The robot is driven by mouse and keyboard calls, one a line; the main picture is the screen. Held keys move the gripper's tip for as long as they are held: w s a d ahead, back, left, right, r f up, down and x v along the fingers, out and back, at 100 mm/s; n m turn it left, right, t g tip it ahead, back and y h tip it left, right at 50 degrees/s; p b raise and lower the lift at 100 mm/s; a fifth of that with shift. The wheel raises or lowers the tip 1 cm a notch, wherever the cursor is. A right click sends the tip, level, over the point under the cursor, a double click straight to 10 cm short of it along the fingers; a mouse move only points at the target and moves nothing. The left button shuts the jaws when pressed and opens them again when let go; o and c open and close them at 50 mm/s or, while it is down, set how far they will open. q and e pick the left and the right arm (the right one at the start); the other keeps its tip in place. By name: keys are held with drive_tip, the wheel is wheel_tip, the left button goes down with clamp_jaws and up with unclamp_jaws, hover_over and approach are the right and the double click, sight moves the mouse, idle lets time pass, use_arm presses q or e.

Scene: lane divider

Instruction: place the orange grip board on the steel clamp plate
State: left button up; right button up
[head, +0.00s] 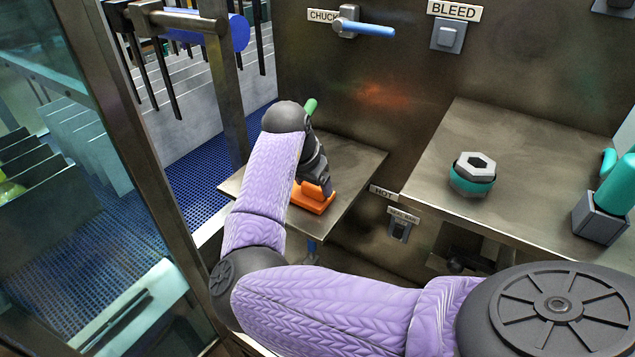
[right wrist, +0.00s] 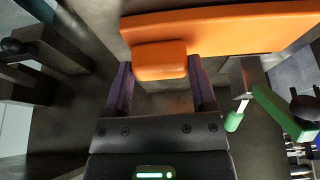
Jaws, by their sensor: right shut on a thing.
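The orange grip board (head: 308,204) is low over the steel clamp plate (head: 355,178) in the head view; I cannot tell whether it touches the plate. My right gripper (head: 318,186) is shut on the board's raised grip block. In the right wrist view the orange grip block (right wrist: 160,62) sits between the two fingers, and the wide flat board (right wrist: 225,30) extends beyond it to the right. My right forearm hides the left part of the plate. My left gripper is not in view.
A green-tipped clamp lever (head: 310,106) stands behind my wrist. A side shelf (head: 520,150) at right holds a hex nut on a teal ring (head: 473,172) and a teal cylinder in a grey holder (head: 600,215). A glass door frame (head: 110,120) stands at left. The back panel has a CHUCK lever (head: 362,27).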

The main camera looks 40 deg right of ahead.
drive_tip(key=shift+d+r, duration=0.1)
drive_tip(key=shift+r, duration=0.05)
drive_tip(key=shift+a, duration=0.4)
drive_tip(key=o, duration=1.2)
drive_tip(key=shift+d+f, duration=0.2)
drive_tip(key=b+v, duration=0.1)
drive_tip(key=v, duration=1.1)
drive_tip(key=shift+a+r, duration=0.1)
drive_tip(key=shift+r, duration=0.2)
